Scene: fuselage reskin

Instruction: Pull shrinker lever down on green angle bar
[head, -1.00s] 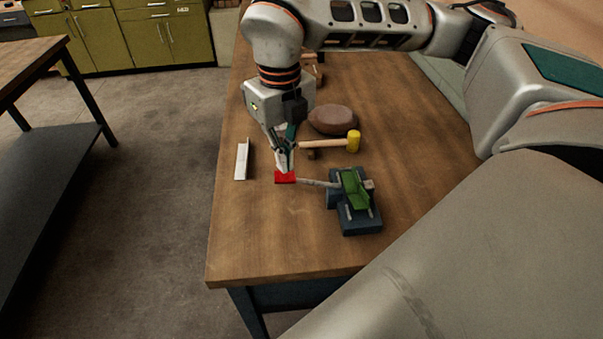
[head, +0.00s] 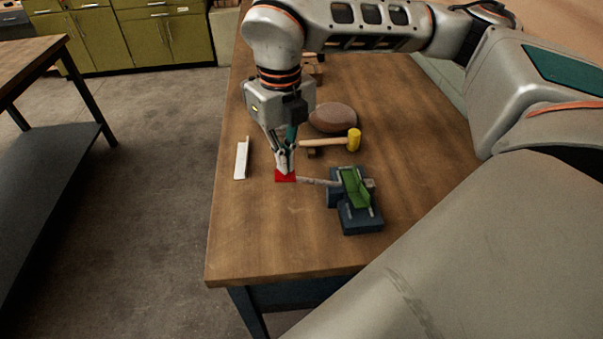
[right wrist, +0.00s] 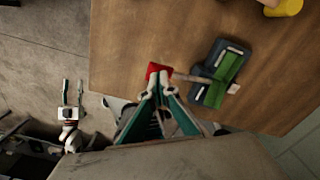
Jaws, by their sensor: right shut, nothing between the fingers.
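The shrinker (head: 359,219) is a dark blue tool on the wooden bench, with the green angle bar (head: 355,188) lying across its top. Its grey lever (head: 318,182) sticks out to the left and ends in a red grip (head: 286,178). My right gripper (head: 285,171) is shut and empty, pointing down with its fingertips at the red grip. In the right wrist view the fingertips (right wrist: 157,82) overlap the red grip (right wrist: 153,69); I cannot tell whether they touch it. My left gripper (right wrist: 72,92) shows only in the right wrist view, fingers apart, off the bench.
A yellow-headed mallet (head: 353,140) and a brown rounded block (head: 333,117) lie behind the shrinker. A pale angle strip (head: 241,158) lies near the bench's left edge. The front of the wooden bench (head: 260,240) is clear.

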